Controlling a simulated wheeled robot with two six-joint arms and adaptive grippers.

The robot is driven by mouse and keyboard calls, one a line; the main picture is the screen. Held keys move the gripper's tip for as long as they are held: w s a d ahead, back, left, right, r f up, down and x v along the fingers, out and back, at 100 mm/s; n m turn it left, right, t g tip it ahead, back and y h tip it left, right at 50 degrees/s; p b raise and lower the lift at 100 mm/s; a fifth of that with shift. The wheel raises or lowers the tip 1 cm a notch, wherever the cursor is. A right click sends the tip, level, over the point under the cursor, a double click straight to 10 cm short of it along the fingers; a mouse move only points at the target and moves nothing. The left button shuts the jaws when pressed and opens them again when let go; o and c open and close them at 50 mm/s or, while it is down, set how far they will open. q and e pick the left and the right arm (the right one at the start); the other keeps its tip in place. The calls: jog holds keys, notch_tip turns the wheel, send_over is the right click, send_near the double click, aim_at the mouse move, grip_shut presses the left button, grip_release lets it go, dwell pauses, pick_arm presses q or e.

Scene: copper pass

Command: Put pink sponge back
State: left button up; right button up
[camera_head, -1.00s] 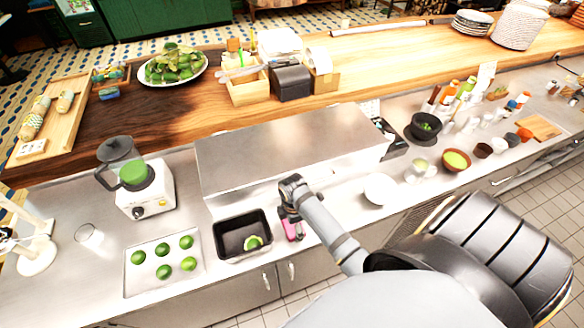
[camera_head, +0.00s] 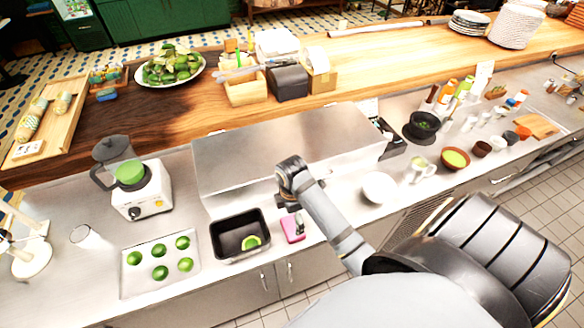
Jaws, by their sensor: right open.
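The pink sponge (camera_head: 290,231) lies flat on the steel counter, just right of the black tray. My right gripper (camera_head: 296,226) is open above the sponge, its fingers partly covering the sponge's right side. I cannot tell whether the fingers touch it. My left gripper is not in view.
A black tray (camera_head: 222,256) with a cut lime inside stands left of the sponge. Farther left are a tray of limes (camera_head: 149,285) and a blender (camera_head: 155,205). A white bowl (camera_head: 380,186) is to the right. A raised steel unit (camera_head: 255,160) stands behind the gripper.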

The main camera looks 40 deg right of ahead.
aim_at(292, 225)
notch_tip(292, 225, up, 6)
jog(key=shift+f+p, duration=0.1)
jog(key=shift+p, duration=0.25)
